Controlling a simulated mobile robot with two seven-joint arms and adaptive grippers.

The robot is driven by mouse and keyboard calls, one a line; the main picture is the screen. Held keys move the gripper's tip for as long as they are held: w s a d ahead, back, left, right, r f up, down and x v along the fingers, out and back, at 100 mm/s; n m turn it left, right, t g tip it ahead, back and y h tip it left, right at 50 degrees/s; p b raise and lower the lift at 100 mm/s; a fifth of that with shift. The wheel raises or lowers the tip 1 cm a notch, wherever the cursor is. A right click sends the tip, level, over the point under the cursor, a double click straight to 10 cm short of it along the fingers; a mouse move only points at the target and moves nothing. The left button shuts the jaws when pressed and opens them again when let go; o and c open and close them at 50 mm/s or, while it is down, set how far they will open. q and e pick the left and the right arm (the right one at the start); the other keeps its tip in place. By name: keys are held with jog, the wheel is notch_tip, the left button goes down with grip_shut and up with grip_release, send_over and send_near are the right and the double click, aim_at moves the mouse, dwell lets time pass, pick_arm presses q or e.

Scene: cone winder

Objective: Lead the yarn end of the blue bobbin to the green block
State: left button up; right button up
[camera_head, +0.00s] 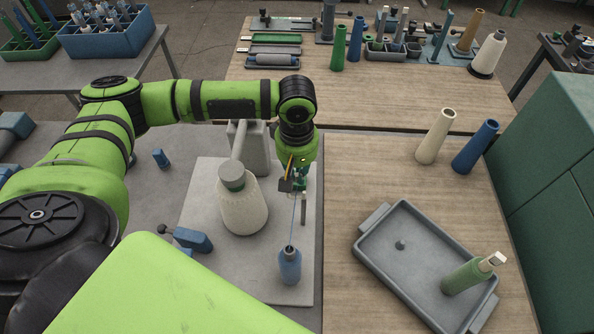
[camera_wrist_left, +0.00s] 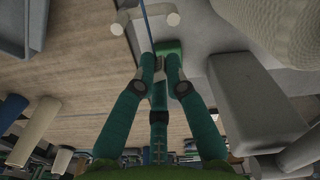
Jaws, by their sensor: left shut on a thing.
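The blue bobbin (camera_head: 290,268) stands upright near the front right of a light grey plate (camera_head: 262,288). A blue yarn (camera_head: 293,222) runs taut from its top up to my left gripper (camera_head: 298,190). In the left wrist view, the left gripper (camera_wrist_left: 160,66) has its green fingers closed together on the yarn (camera_wrist_left: 148,26). The green block (camera_wrist_left: 170,48) shows just beyond the fingertips in that view; whether they touch it I cannot tell. In the head view the gripper largely hides that spot. My right gripper is not in view.
A large cream cone (camera_head: 242,212) stands left of the yarn, before a grey housing (camera_head: 250,145). A small post (camera_head: 303,212) stands close to the yarn. A grey tray (camera_head: 375,262) with a green bobbin (camera_head: 465,277) lies right. Cream (camera_head: 436,137) and blue (camera_head: 475,147) cones stand behind it.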

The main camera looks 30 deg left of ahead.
pick_arm(q)
jog(key=w+a+f, duration=0.1)
jog(key=w, duration=0.1)
jog(key=w+a+f, duration=0.1)
jog(key=w+f, duration=0.1)
jog(key=w+a+f, duration=0.1)
jog(key=w, duration=0.1)
jog(key=shift+a+f, duration=0.2)
jog(key=shift+f, duration=0.05)
jog(key=shift+a+f, duration=0.1)
jog(key=shift+f, duration=0.15)
notch_tip(320, 180, down, 3)
jog(key=b, duration=0.5)
jog(key=shift+f+b, duration=0.2)
jog(key=shift+b, duration=0.1)
jog(key=shift+s, duration=0.1)
jog(key=shift+r, duration=0.1)
jog(key=shift+f+p, duration=0.3)
jog(key=shift+p, duration=0.25)
jog(key=shift+f+p, duration=0.25)
jog(key=shift+p, duration=0.9)
dwell(0.5)
